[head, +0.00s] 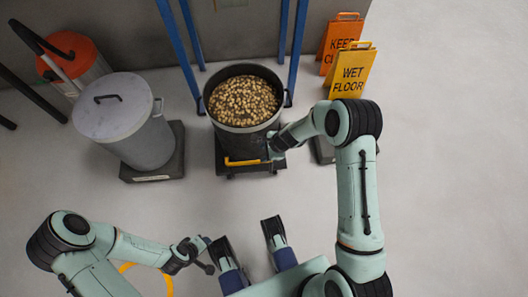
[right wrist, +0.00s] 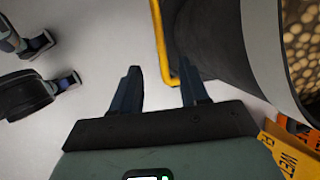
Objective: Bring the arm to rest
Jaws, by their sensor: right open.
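My right arm reaches forward from the lower right in the head view. Its gripper (head: 271,150) is beside the lower right side of the dark bucket (head: 212,114), partly hidden by its own wrist. In the right wrist view the right gripper (right wrist: 160,88) is open, with nothing between its fingers. A yellow handle bar (head: 242,162) is low on the bucket's front. In the right wrist view this bar (right wrist: 160,40) appears in line with the gap between the fingers; contact cannot be told. My left gripper (head: 207,256) is low over the floor at bottom centre, its finger gap unclear.
The bucket is full of tan, round pieces (head: 243,101) and stands on a dark base between blue posts (head: 172,45). A lidded grey bin (head: 150,140) and an orange-topped bin (head: 80,55) are left. Wet-floor signs (head: 350,75) stand right. The floor in front is clear.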

